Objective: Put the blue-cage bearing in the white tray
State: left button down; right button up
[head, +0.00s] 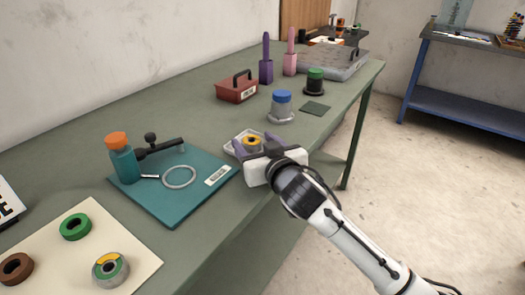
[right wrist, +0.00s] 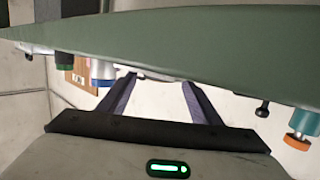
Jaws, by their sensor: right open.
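The white tray (head: 230,147) sits near the table's front edge, partly hidden by my right gripper (head: 256,143). A ring with a yellow-orange top and dark centre shows at the tray, between or just beyond the fingers; I cannot tell whether it touches them. My right gripper is open, its two purple-grey fingers spread; they also show apart in the right wrist view (right wrist: 160,82). I cannot make out a blue-cage bearing for certain. A grey ring with a yellow and green top (head: 110,270) lies on the cream mat (head: 140,252). My left gripper is not in view.
A teal board (head: 175,208) holds an orange-capped bottle (head: 122,160) and a metal ring (head: 179,177). Green (head: 75,227) and brown (head: 16,268) rings lie on the cream mat. Blue-topped (head: 281,106) and green-topped (head: 315,82) cylinders and a red box (head: 237,91) stand farther back.

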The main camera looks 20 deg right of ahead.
jog(key=s, duration=0.3)
jog(key=s+r, duration=0.1)
jog(key=s, duration=0.3)
jog(key=s+r, duration=0.1)
jog(key=s, duration=0.3)
jog(key=shift+s+d+r, duration=0.1)
jog(key=shift+s+d, duration=0.05)
jog(key=shift+d, duration=0.1)
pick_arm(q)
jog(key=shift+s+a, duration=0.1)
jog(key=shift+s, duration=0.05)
